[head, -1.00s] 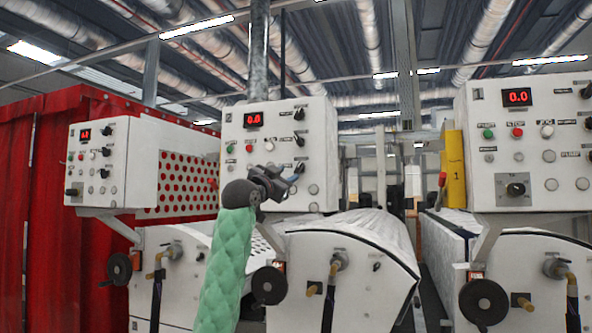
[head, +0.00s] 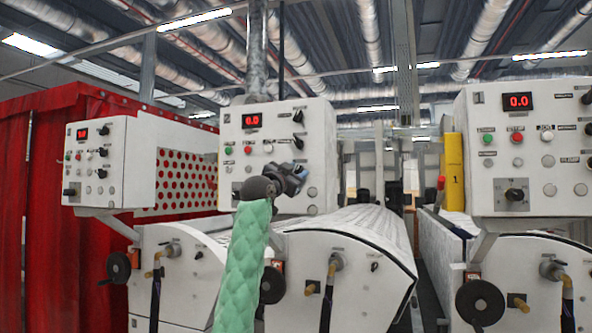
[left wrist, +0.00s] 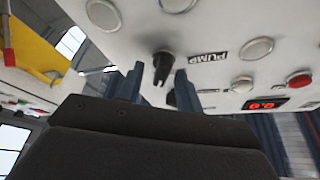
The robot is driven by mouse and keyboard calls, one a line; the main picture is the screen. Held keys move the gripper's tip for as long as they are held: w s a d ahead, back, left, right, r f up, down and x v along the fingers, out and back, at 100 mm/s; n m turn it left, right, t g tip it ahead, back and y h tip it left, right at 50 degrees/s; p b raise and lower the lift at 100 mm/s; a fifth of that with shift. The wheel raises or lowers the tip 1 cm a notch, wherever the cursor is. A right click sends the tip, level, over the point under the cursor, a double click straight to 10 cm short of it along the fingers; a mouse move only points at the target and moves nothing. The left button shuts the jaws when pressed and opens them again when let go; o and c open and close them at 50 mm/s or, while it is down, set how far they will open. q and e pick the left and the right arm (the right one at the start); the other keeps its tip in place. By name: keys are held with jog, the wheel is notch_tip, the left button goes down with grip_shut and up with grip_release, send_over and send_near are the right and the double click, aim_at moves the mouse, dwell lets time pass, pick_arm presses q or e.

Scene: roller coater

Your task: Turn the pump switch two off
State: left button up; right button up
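The middle control box (head: 232,180), marked 2, carries a red display, buttons and black knobs. Its upper black knobs (head: 298,115) show in the head view. My left gripper (head: 300,172) is in front of the box's lower right part and hides what is behind it there. In the left wrist view, which is upside down, a black knob (left wrist: 163,64) beside a PUMP label (left wrist: 208,57) sits between the open fingers of my left gripper (left wrist: 158,82). I cannot tell whether the fingers touch it. Another black knob, partly hidden, is below. My right gripper is out of view.
Similar control boxes stand at the left (head: 88,195) and right (head: 530,205), each over a white machine. A yellow post (head: 454,170) stands by the right box. Handwheels (head: 269,285) and hoses stick out below. Red curtains (head: 50,200) hang at the left.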

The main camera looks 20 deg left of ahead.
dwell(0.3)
pick_arm(q)
jog(key=shift+w, duration=0.1)
grip_shut()
